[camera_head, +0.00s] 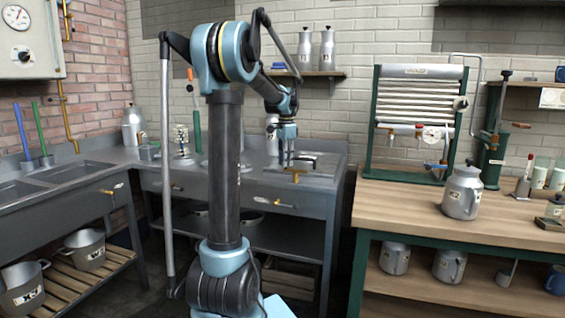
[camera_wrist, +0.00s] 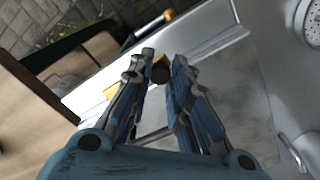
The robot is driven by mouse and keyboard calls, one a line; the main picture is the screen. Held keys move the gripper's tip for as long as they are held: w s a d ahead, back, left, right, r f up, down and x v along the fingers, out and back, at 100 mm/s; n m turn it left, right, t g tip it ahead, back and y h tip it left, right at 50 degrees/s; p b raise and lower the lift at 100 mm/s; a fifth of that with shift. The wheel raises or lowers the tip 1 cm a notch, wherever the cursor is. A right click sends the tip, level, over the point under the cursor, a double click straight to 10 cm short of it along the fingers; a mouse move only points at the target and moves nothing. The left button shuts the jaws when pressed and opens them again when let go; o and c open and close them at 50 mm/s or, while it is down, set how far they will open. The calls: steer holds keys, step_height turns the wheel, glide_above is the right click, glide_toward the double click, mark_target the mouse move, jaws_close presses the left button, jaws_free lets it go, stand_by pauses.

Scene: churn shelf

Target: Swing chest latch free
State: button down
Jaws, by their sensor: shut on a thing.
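The chest shows in the head view as a low grey metal lid and frame (camera_head: 322,162) at the right end of the steel counter. A brass latch piece (camera_head: 295,172) sits at its front edge, just under my gripper (camera_head: 287,160). In the wrist view the pale metal lid (camera_wrist: 225,85) lies below my gripper (camera_wrist: 158,70). The fingers are closed on a dark round knob (camera_wrist: 161,73) at their tips, which appears to be part of the latch. The fingers hide the rest of the latch, so its angle cannot be told.
A steel counter (camera_head: 225,175) with drawers carries canisters and small items left of the chest. A wooden bench (camera_head: 480,215) stands to the right across a gap, with a green-framed press (camera_head: 418,125) and a milk can (camera_head: 462,192). A shelf (camera_head: 305,74) is on the wall above.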

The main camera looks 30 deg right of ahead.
steer(key=c, duration=1.5)
jaws_free()
steer(key=shift+o, duration=0.2)
step_height(320, 180, up, 12)
steer(key=shift+w, duration=0.15)
